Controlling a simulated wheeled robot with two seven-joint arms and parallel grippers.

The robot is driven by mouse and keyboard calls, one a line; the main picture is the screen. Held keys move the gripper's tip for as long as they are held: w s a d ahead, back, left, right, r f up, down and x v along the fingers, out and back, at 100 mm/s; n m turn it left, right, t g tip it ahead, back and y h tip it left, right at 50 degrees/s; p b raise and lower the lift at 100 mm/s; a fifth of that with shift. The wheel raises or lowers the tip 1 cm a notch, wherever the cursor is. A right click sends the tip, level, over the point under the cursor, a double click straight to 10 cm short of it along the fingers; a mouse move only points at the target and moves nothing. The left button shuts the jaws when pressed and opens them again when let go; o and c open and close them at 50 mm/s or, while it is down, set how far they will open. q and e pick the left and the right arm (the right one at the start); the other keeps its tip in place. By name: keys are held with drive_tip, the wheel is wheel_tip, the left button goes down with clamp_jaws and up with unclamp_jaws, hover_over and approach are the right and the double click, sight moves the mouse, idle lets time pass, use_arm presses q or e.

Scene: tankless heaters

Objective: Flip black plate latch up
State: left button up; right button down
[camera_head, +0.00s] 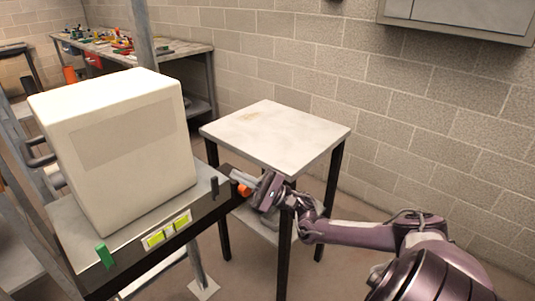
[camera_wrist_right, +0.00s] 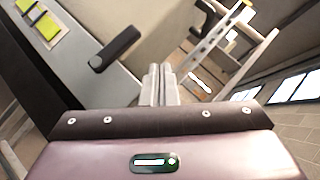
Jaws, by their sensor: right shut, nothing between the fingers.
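The black plate latch (camera_head: 214,187) is a small dark bar near the right end of the metal shelf edge, beside the white box-shaped heater (camera_head: 120,150). In the right wrist view the latch (camera_wrist_right: 115,47) is a dark rounded bar lying slantwise on the grey shelf surface, left of the fingers. My right gripper (camera_head: 240,180) is just right of the shelf's end, with its fingers pointing left toward the latch. In the wrist view its two grey fingers (camera_wrist_right: 158,85) are pressed together and empty, apart from the latch. My left gripper is out of view.
A green latch (camera_head: 104,255) and yellow-green labels (camera_head: 167,231) sit along the shelf's front edge. An orange part (camera_head: 244,190) shows beside my right gripper. A small white-topped table (camera_head: 280,135) stands behind it. A cluttered workbench (camera_head: 185,48) is at the back.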

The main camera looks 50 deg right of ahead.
use_arm(q)
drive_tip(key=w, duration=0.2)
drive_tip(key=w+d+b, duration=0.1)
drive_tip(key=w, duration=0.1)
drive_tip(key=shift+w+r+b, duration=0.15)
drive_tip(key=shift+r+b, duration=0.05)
drive_tip(key=shift+b, duration=0.1)
use_arm(e)
drive_tip(key=s+d, duration=0.7)
drive_tip(key=d, duration=0.1)
drive_tip(key=shift+f, duration=0.25)
